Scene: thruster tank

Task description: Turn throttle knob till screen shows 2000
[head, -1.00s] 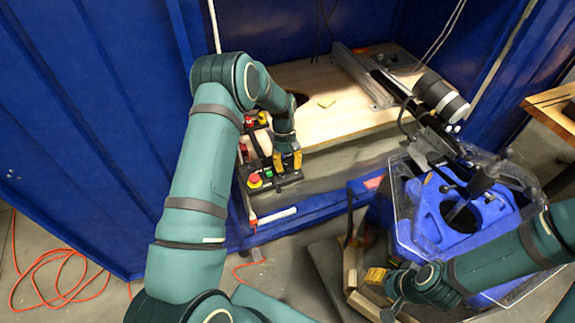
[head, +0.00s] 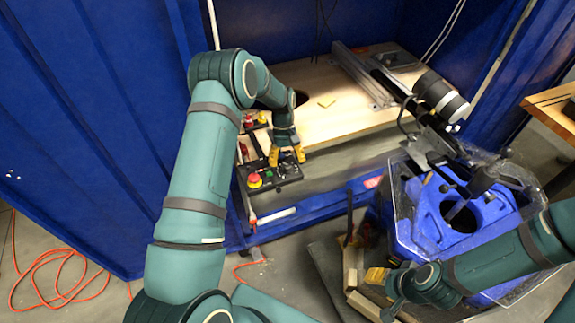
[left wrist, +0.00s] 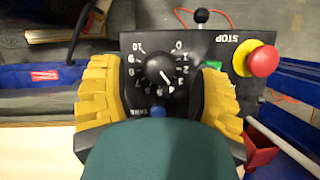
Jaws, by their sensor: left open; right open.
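The throttle knob (left wrist: 160,70) is black with a white pointer, inside a numbered dial on a black control panel (left wrist: 225,42). Its pointer aims at the lower right of the picture, around the 4; the small digits are hard to read. My left gripper (left wrist: 160,100) has its yellow fingers apart on either side of the knob, with gaps between fingers and knob. In the head view the left gripper (head: 287,156) is over the panel (head: 285,178), hiding the knob. My right gripper (head: 377,292) is open and empty at the lower right. I cannot make out a screen reading.
A red-and-yellow stop button (left wrist: 264,61) and a green button (left wrist: 213,65) sit beside the dial. A wooden board (head: 350,120) lies behind the panel. Orange cable lies on the floor at left.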

